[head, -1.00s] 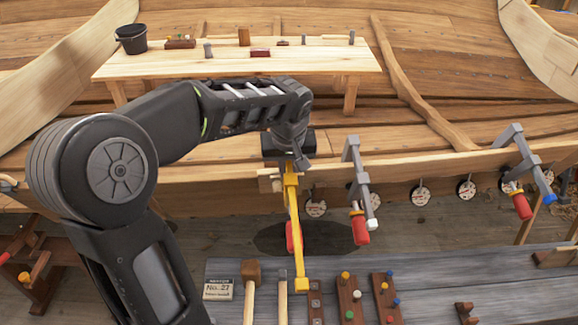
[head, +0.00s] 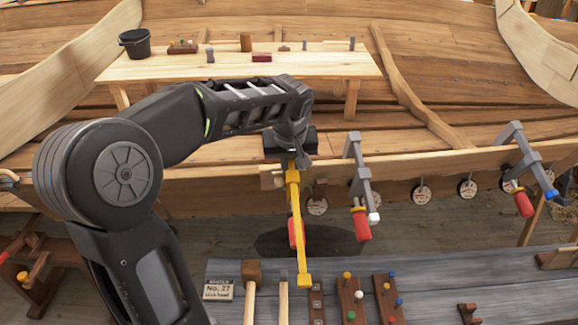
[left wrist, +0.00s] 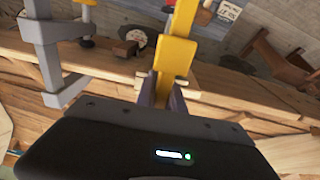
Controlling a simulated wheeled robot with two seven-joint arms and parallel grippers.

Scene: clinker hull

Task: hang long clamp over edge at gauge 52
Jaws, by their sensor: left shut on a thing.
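A long yellow clamp (head: 296,225) with a red handle hangs upright from my left gripper (head: 291,160) at the plank edge of the hull (head: 420,163). My left gripper is shut on the clamp's upper part. The clamp's yellow bar also shows in the left wrist view (left wrist: 176,55), between the fingers (left wrist: 162,95). Whether the clamp touches the edge is hidden by my gripper. Round gauge discs (head: 318,206) hang in a row below the edge; their numbers are too small to read. My right gripper is in no view.
A grey clamp with a red handle (head: 359,180) hangs on the edge just right of the yellow one; another (head: 522,165) hangs farther right. A workbench (head: 440,285) with mallets and peg blocks lies below. A plank table (head: 240,65) stands behind.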

